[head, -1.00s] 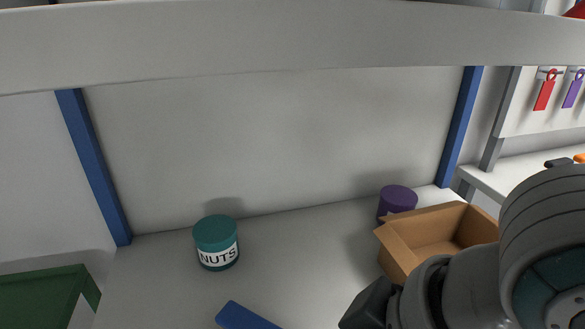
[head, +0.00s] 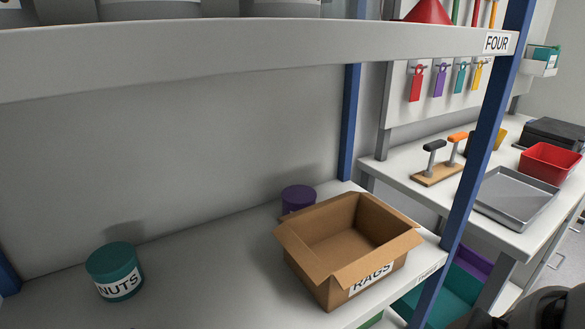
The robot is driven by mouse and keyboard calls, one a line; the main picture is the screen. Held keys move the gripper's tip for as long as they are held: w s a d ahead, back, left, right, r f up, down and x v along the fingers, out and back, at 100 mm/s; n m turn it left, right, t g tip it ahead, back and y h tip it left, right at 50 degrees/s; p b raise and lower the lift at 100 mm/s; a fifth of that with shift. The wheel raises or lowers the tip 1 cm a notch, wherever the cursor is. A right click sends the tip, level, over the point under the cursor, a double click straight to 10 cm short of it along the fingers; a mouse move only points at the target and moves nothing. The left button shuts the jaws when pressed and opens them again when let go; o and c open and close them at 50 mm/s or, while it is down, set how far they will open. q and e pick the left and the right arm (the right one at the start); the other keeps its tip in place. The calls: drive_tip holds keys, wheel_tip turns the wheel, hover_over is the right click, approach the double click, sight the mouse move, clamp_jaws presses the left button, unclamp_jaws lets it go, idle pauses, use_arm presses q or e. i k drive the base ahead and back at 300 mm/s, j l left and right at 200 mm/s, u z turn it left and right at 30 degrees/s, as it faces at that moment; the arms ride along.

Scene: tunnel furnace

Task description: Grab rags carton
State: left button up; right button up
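The rags carton (head: 345,249) is an open brown cardboard box with its flaps spread and a white RAGS label on its front. It stands upright on the grey shelf (head: 215,285), near the right end, and looks empty inside. Part of my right arm shows dark at the bottom right corner, apart from the carton; its gripper is not visible. My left gripper is not in view.
A purple round container (head: 298,199) stands close behind the carton. A teal NUTS jar (head: 115,271) is at the left. A blue post (head: 483,140) rises right of the carton, and a shelf board (head: 250,50) runs above. A workbench (head: 400,180) with trays stands beyond.

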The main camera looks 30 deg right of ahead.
sight(339, 247)
drive_tip(key=k+z, duration=0.1)
drive_tip(key=z, duration=0.25)
drive_tip(key=l+z, duration=0.1)
drive_tip(key=z, duration=0.25)
drive_tip(key=k+l+z, duration=0.15)
drive_tip(key=z, duration=0.2)
